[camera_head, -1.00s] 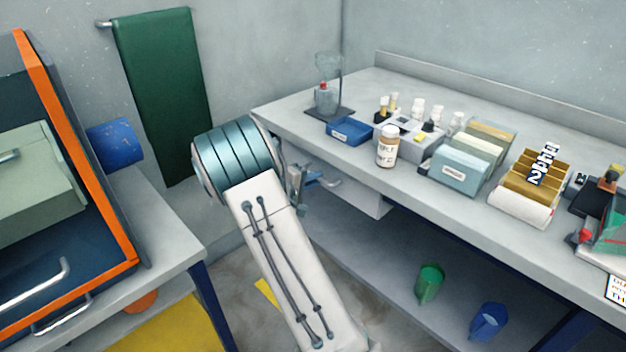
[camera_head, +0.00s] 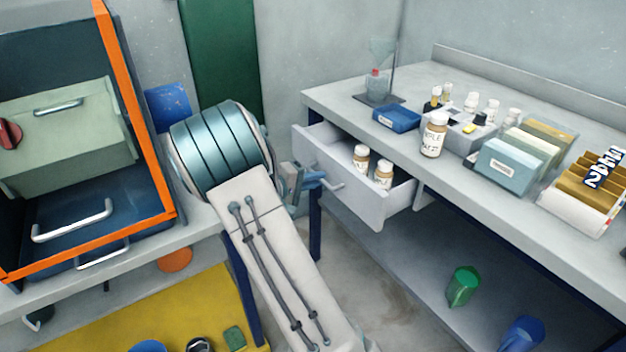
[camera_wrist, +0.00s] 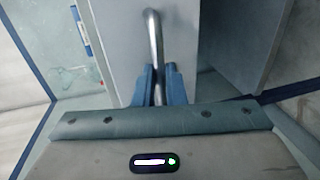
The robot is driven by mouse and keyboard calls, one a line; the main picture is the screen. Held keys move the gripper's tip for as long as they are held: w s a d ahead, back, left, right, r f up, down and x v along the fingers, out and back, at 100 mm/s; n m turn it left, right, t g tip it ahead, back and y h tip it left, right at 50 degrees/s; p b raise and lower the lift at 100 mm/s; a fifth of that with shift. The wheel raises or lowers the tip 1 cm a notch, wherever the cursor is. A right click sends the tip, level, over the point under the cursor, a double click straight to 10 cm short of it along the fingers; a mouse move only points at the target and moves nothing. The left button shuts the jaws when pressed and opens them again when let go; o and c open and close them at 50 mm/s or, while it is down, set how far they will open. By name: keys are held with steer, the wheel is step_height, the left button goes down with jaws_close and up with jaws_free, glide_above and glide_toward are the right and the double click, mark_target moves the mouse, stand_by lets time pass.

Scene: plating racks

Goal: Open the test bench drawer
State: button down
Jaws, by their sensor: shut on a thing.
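The test bench drawer (camera_head: 345,190) is pulled out from under the grey bench top, with two brown labelled bottles (camera_head: 372,166) inside. Its front is grey with a metal bar handle. My gripper (camera_head: 318,180) is at the drawer front, shut on the handle, partly hidden behind my arm. In the wrist view my gripper's blue fingers (camera_wrist: 159,86) are around the lower end of the metal handle (camera_wrist: 153,40), against the grey drawer front (camera_wrist: 180,30).
A green cup (camera_head: 463,285) is on the lower shelf. An orange-edged cabinet (camera_head: 140,120) stands left of my arm. Floor shows below the drawer.

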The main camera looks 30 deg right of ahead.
steer(key=c, duration=1.5)
jaws_free()
steer(key=shift+a, duration=0.1)
steer(key=v, duration=0.7)
steer(key=shift+a+p, duration=0.2)
steer(key=shift+p, duration=0.1)
steer(key=shift+r, duration=0.1)
